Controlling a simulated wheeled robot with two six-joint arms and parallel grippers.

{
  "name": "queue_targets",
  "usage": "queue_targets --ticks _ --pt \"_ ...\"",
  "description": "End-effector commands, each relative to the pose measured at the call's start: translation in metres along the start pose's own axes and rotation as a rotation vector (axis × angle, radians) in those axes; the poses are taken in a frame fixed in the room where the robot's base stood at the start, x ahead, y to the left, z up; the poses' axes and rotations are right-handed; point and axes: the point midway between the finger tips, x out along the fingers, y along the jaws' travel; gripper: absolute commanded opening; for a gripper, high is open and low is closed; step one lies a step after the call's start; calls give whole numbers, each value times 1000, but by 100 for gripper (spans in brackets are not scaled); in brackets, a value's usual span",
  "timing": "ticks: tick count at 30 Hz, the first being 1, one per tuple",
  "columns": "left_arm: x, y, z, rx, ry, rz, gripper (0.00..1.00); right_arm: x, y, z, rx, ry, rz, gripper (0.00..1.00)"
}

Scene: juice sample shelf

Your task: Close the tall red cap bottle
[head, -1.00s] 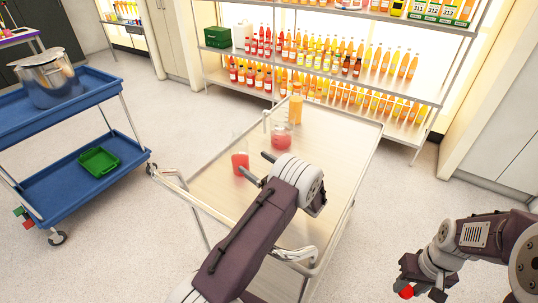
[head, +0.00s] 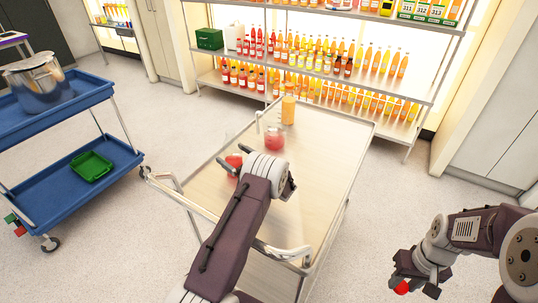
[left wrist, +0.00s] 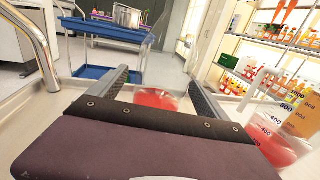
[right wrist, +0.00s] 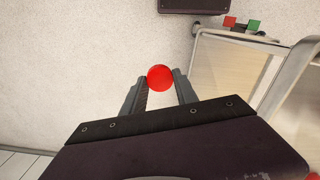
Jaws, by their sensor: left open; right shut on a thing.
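My right gripper (right wrist: 160,84) is shut on a small round red cap (right wrist: 160,76), held out over the floor right of the cart; the cap also shows in the head view (head: 402,287). A clear container with red liquid (head: 233,165) stands on the cart's near left part. My left gripper (head: 237,158) is open, with its fingers close to that container. In the left wrist view the red container (left wrist: 155,98) appears between or just beyond the open fingers; I cannot tell which. My left arm partly hides it. I cannot tell which container the cap fits.
The wooden-topped cart (head: 325,150) has metal rails. A second red-filled container (head: 274,138) and an orange-filled one (head: 288,110) stand farther back. A blue cart (head: 105,170) is at left; bottle shelves (head: 410,105) stand behind. The cart's right side is clear.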

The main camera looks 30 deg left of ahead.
Motion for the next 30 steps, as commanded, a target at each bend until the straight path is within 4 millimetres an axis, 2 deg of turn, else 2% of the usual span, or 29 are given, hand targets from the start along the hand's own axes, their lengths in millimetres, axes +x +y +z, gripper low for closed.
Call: queue_targets --ticks 3,6,17,24,26,30 --pt "19 0 -1 0 -1 2 88 -1 0 0 0 0 0 0" --pt "27 0 -2 1 0 0 88 -1 0 0 0 0 0 0" --pt "28 0 -2 1 0 -1 88 -1 0 0 0 0 0 0" --pt "28 0 -2 1 0 -1 21 -1 0 0 0 0 0 0" --pt "28 0 -2 1 0 -1 5 -1 0 0 0 0 0 0" --pt "28 0 -1 0 -2 -1 5 -1 0 0 0 0 0 0"
